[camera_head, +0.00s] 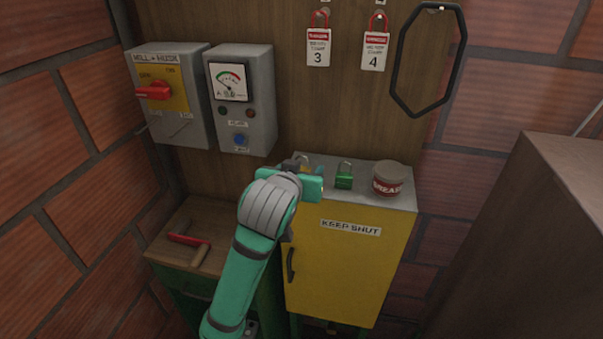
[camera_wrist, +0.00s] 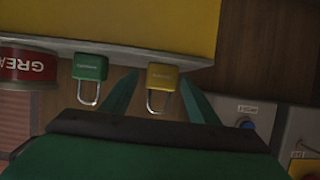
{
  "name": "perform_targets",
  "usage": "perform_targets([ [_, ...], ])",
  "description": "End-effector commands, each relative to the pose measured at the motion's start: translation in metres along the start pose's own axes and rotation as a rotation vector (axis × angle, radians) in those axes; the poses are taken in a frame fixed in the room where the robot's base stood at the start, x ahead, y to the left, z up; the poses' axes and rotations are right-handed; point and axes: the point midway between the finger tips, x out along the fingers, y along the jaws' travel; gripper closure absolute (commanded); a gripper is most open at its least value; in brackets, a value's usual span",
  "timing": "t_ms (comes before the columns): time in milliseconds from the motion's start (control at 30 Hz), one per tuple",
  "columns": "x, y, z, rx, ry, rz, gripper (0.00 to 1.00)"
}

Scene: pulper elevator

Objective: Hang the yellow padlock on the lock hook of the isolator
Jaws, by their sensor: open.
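The yellow padlock (camera_wrist: 162,77) shows in the wrist view, which is upside down. It lies between the two fingertips of my gripper (camera_wrist: 158,80), which is open, with a gap visible on each side. In the head view my gripper (camera_head: 303,170) is over the left end of the yellow cabinet's top and hides most of the yellow padlock. The isolator (camera_head: 168,95) is the grey wall box at left, with a red handle (camera_head: 156,91) on a yellow plate. Its lock hook is too small to make out clearly.
A green padlock (camera_head: 344,176) and a grease tin (camera_head: 387,181) stand right of my gripper on the yellow cabinet (camera_head: 345,255). A grey meter box (camera_head: 240,100) hangs beside the isolator. A wooden bench (camera_head: 180,235) holds a red-handled tool. Red tags (camera_head: 318,46) hang above.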

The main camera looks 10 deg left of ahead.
Motion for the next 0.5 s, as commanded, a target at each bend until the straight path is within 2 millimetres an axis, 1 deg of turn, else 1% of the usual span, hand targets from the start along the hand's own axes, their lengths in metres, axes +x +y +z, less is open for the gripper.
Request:
perform_targets([
  [200, 0.0008, -0.0009, 0.0, -0.001, 0.0, -0.001, 0.45],
  [233, 0.0007, -0.0009, 0.0, 0.0, 0.0, -0.001, 0.5],
  [267, 0.0007, -0.001, 0.0, -0.001, 0.0, -0.001, 0.57],
  [300, 0.0006, -0.001, 0.0, -0.001, 0.0, -0.001, 0.67],
  [367, 0.0006, -0.001, 0.0, -0.001, 0.0, -0.001, 0.81],
  [400, 0.0005, -0.0011, 0.0, -0.001, 0.0, -0.001, 0.91],
  [500, 0.0004, -0.0011, -0.0003, -0.001, 0.001, -0.001, 0.92],
])
